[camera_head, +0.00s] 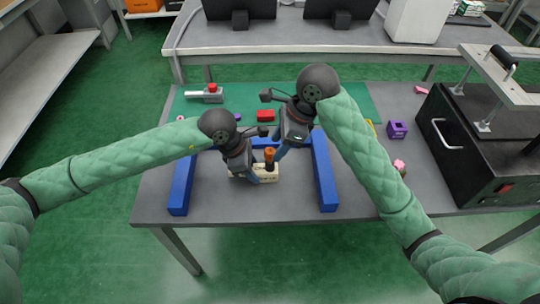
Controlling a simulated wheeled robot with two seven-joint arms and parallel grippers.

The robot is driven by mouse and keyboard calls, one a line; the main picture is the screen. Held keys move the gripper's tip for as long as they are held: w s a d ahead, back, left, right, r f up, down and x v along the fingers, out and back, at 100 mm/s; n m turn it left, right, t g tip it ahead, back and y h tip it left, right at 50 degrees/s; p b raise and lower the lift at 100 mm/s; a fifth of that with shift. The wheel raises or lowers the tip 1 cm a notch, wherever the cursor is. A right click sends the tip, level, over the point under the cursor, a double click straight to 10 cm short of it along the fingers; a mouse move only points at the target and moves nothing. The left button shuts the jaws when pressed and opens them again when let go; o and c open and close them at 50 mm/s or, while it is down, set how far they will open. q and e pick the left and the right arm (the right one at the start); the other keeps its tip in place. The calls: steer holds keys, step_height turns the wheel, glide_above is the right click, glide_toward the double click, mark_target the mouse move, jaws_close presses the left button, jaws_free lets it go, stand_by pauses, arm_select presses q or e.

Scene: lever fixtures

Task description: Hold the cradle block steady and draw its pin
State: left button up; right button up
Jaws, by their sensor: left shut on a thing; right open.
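The cradle block (268,177) is a small cream block on the grey table, inside the blue frame. Its pin (269,154) has an orange-brown head and stands upright out of the block on a dark shaft. My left gripper (250,177) points down at the left part of the block and is shut on it, its fingers hiding part of that side. My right gripper (279,157) is open, just above and right of the pin head. Whether its fingers touch the pin cannot be told.
A blue three-sided frame (325,178) surrounds the block, open toward me. Behind it on a green mat (190,108) lie a red block (265,116) and a grey fixture (207,95). A purple block (397,129) and a black machine (465,150) stand right. The front table edge is clear.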

mark_target(270, 157)
steer(key=shift+x, duration=3.05)
jaws_close()
